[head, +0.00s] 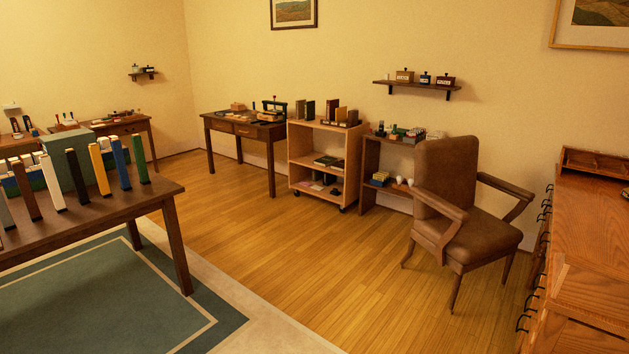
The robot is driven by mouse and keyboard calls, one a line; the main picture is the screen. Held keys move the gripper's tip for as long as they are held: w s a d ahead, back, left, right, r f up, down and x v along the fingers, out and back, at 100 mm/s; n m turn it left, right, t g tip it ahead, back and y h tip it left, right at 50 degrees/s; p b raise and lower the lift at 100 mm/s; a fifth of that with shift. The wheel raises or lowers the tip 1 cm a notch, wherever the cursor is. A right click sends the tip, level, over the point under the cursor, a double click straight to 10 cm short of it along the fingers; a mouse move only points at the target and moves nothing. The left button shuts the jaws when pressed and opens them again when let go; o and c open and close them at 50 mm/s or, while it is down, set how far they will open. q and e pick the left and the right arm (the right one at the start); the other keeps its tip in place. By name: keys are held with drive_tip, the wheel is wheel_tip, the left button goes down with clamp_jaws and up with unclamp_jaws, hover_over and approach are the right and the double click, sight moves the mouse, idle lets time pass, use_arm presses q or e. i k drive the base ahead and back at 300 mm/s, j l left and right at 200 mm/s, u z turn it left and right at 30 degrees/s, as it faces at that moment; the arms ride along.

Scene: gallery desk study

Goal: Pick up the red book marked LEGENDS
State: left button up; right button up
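I cannot make out a red book marked LEGENDS in the head view; no titles are readable at this distance. Several upright books stand on the wheeled wooden cart (299,145) at the back, among them a dark green book (310,109) and brown ones (340,115). More books lie on its middle shelf. Several slim upright book-like items, including a brown one (25,188), a yellow one (99,170) and a blue one (121,163), stand on the dark table at the left. Neither of my grippers is in view.
The dark table (130,205) stands on a green rug (90,300) at the left. A brown armchair (445,180) stands right of centre, before a low shelf (372,160). A wooden cabinet (590,240) fills the right edge. Open wooden floor (300,250) lies in the middle.

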sight(332, 104)
drive_tip(key=i, duration=3.65)
drive_tip(key=i+u, duration=0.1)
drive_tip(key=i, duration=0.65)
drive_tip(key=i+l+u, duration=0.1)
drive_tip(key=i, duration=0.7)
drive_tip(key=i+l, duration=0.2)
drive_tip(key=i, duration=0.55)
